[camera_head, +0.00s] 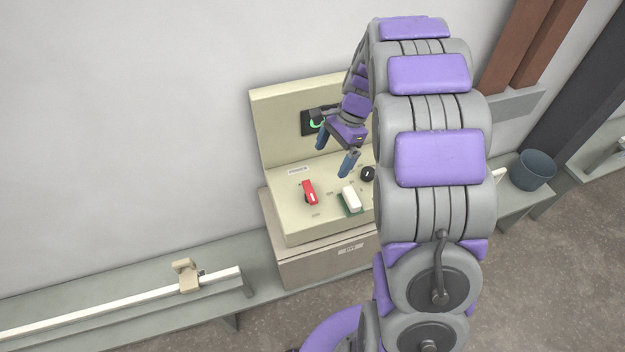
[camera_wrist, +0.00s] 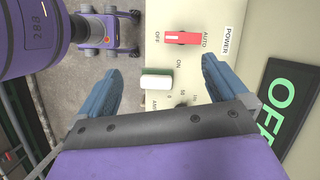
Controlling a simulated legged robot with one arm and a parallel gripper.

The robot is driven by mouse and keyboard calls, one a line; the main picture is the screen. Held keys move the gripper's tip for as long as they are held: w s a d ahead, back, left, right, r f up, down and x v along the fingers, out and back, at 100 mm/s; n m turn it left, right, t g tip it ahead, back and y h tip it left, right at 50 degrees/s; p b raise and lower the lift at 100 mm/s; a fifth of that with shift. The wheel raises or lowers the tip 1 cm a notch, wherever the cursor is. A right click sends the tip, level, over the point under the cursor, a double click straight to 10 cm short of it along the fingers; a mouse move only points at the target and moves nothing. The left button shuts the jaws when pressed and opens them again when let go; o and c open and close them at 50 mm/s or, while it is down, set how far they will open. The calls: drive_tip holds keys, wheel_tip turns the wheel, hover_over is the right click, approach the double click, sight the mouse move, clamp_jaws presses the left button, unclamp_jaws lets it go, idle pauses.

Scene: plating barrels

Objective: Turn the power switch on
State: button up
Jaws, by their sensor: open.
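The power switch (camera_head: 310,192) is a red lever with a white stripe on the sloped cream control panel (camera_head: 285,222). In the wrist view the red lever (camera_wrist: 184,38) lies lengthwise between the labels OFF and AUTO, with ON at its side and POWER printed beyond AUTO. A dark display (camera_wrist: 283,105) shows green letters reading OFF. My gripper (camera_head: 335,151) is open and empty, held above the panel near its upright back. In the wrist view the lever is ahead of my gripper's blue fingers (camera_wrist: 160,72), apart from them.
A white rocker (camera_head: 351,198) on a green base and a black knob (camera_head: 367,174) sit right of the lever. My arm hides the panel's right side. A bench with a white rail (camera_head: 120,305) lies left; a blue-grey bucket (camera_head: 533,170) stands right.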

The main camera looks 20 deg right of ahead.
drive_tip(key=w+d+f+m+p, duration=0.1)
drive_tip(key=w+d+f+m, duration=0.1)
drive_tip(key=w, duration=0.2)
approach(311, 190)
drive_tip(key=shift+y, duration=0.3)
drive_tip(key=x, duration=0.8)
drive_tip(key=shift+d+f+p, duration=0.15)
drive_tip(key=shift+f+p, duration=0.15)
drive_tip(key=shift+p, duration=0.1)
drive_tip(key=c, duration=0.7)
